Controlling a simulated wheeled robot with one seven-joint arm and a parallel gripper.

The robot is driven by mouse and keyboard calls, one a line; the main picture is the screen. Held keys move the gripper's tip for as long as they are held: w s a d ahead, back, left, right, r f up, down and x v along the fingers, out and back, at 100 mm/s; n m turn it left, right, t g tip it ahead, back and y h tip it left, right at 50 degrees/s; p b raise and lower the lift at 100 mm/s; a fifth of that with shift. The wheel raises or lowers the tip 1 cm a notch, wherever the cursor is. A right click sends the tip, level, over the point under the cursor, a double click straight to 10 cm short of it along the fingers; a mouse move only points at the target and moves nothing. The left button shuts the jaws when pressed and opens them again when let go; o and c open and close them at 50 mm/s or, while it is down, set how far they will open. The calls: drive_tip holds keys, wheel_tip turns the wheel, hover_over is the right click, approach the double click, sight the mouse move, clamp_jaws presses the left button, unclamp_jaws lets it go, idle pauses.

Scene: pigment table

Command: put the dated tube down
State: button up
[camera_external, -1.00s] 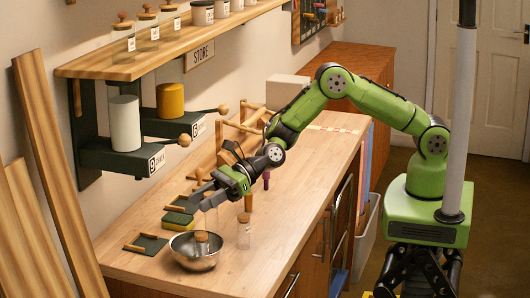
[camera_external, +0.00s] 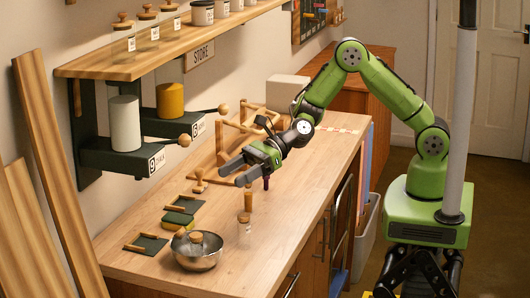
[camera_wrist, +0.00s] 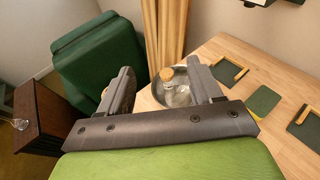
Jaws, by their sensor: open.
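A corked glass tube (camera_external: 195,239) rests in or against the metal bowl (camera_external: 200,263) at the front of the worktop; it looks tilted, and its lower part is hard to make out. In the wrist view a corked tube (camera_wrist: 168,76) shows at the bowl (camera_wrist: 148,100), seen between my fingers. No date is readable on either, so I cannot tell which is the dated one. My gripper (camera_external: 234,174) is open and empty, above the worktop, behind the bowl and clear of both tubes.
Left of the bowl lie dark trays with wooden bars (camera_external: 147,245) and a green sponge (camera_external: 178,219). A wooden stamp (camera_external: 199,182) and wooden rack (camera_external: 232,132) stand farther back. The worktop's (camera_external: 275,225) right front is bare. A dispenser shelf overhangs the wall side.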

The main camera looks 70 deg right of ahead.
drive_tip(key=shift+v, duration=1.05)
drive_tip(key=shift+r, duration=0.1)
drive_tip(key=s+d+r+n+g+h, duration=0.1)
drive_tip(key=s+d+r+n+h, duration=0.3)
drive_tip(key=d+n, duration=0.35)
drive_tip(key=s+d+r+n+h, duration=0.2)
drive_tip(key=s+d+r+n, duration=0.2)
drive_tip(key=s+d+n, duration=0.3)
drive_tip(key=s+d+r+n+g+h, duration=0.1)
drive_tip(key=s+d+n+h, duration=0.5)
drive_tip(key=s+d+n, duration=0.4)
drive_tip(key=s+d, duration=0.4)
drive_tip(key=s, duration=0.3)
drive_tip(key=shift+g, duration=0.4)
drive_tip(key=shift+d+r+n, duration=0.15)
drive_tip(key=shift+r+n, duration=0.05)
drive_tip(key=shift+n, duration=0.05)
